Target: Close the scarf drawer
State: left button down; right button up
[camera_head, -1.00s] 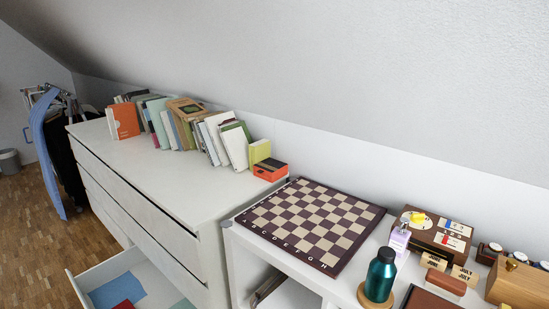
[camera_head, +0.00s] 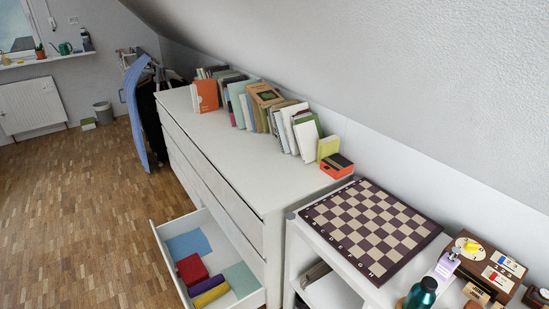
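An open white drawer (camera_head: 159,243) sticks out to the left from the bottom of a white dresser (camera_head: 254,204). In it lie a flat blue cloth (camera_head: 188,244), a red folded cloth (camera_head: 192,269), a purple roll (camera_head: 206,286), a yellow roll (camera_head: 211,296) and a pale green cloth (camera_head: 241,279). Which of these are scarves I cannot tell for sure. The drawers above it look shut or nearly shut. Neither of my grippers shows in the head view.
A row of books (camera_head: 262,108) stands on the dresser. A white shelf unit (camera_head: 297,238) adjoins it at right, with a chessboard (camera_head: 370,228) and a green bottle (camera_head: 421,293). Clothes hang on a rack (camera_head: 143,112) behind. The wooden floor (camera_head: 85,205) left of the drawer is clear.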

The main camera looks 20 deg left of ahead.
aim_at(210, 259)
jog(key=j+u, duration=0.4)
jog(key=i+j+u, duration=0.1)
jog(key=j+u, duration=0.25)
jog(key=i+j+u, duration=0.1)
jog(key=j+u, duration=0.3)
